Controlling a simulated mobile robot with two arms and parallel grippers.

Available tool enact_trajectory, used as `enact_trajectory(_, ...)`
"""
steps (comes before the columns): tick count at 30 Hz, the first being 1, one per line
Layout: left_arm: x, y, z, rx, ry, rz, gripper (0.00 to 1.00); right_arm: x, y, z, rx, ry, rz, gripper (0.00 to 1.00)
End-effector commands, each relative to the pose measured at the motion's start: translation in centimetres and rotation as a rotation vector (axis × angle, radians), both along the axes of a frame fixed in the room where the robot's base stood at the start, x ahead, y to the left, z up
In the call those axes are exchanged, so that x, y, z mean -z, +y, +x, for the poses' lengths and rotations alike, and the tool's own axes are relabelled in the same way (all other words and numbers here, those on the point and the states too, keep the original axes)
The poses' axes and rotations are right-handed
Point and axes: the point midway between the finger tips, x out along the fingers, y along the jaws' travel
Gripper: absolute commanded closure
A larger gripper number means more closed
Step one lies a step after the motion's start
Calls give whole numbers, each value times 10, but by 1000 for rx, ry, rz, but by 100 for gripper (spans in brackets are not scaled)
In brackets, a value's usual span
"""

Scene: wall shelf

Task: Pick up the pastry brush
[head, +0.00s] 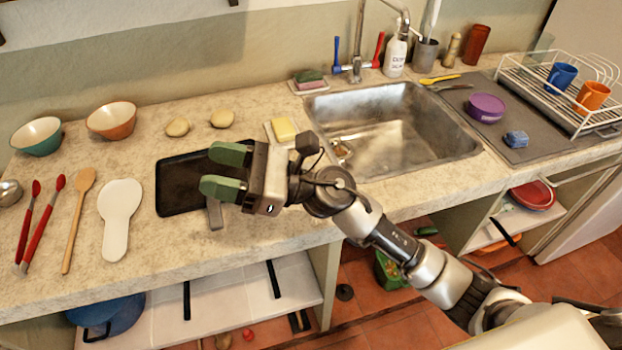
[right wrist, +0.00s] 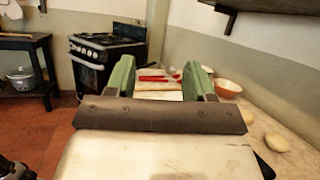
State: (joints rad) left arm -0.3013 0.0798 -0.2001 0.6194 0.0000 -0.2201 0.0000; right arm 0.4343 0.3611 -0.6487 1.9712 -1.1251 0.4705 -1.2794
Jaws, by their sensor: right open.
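I cannot pick out the pastry brush with certainty. Two slim red-ended utensils (head: 38,225) lie at the far left of the counter, beside a wooden spoon (head: 77,215). A small yellow utensil (head: 440,78) lies behind the sink. My right gripper (head: 226,170) is open and empty, its green fingers pointing left above the black pan (head: 175,185). It hides part of that pan. In the right wrist view the open fingers (right wrist: 160,80) frame red utensils (right wrist: 158,78) farther off along the counter. My left gripper is not in view.
A white spoon rest (head: 118,220) lies left of the pan. Two bowls (head: 112,120) and two potato-like lumps (head: 178,127) stand behind. The sink (head: 395,125) is to the right, then a dish rack (head: 560,90). Shelves lie below the counter.

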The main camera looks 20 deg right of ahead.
Motion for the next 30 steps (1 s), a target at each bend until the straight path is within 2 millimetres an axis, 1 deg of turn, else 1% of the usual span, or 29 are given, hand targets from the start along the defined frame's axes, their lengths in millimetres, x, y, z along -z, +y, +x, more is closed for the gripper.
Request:
enact_trajectory(1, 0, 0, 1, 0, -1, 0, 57, 8, 10, -4, -60, -192, -166, 47)
enact_trajectory(2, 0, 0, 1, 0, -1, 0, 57, 16, 15, -6, -101, -301, -264, 47)
enact_trajectory(3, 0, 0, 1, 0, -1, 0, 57, 29, 17, -8, -158, -446, -395, 47)
enact_trajectory(5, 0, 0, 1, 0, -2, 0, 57, 50, 13, -5, -253, -647, -593, 47)
enact_trajectory(6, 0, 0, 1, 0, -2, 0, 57, 64, 5, -1, -324, -772, -726, 47)
enact_trajectory(8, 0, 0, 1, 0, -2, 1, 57, 82, -14, 11, -442, -940, -923, 47)
enact_trajectory(9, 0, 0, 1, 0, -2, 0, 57, 92, -31, 20, -525, -1032, -1048, 47)
enact_trajectory(10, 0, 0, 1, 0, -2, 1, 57, 97, -45, 27, -589, -1089, -1138, 47)
enact_trajectory(11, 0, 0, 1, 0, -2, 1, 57, 100, -59, 35, -654, -1138, -1223, 47)
enact_trajectory(12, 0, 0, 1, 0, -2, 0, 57, 102, -79, 44, -738, -1185, -1324, 47)
enact_trajectory(15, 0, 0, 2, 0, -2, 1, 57, 98, -122, 62, -924, -1244, -1526, 47)
enact_trajectory(18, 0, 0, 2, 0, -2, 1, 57, 90, -152, 72, -1053, -1250, -1644, 47)
enact_trajectory(19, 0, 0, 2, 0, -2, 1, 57, 89, -157, 74, -1078, -1248, -1665, 47)
enact_trajectory(21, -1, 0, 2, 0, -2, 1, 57, 88, -165, 76, -1116, -1243, -1694, 47)
enact_trajectory(23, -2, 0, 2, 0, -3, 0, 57, 93, -168, 76, -1131, -1239, -1702, 47)
enact_trajectory(30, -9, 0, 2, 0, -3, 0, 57, 130, -167, 76, -1130, -1240, -1697, 47)
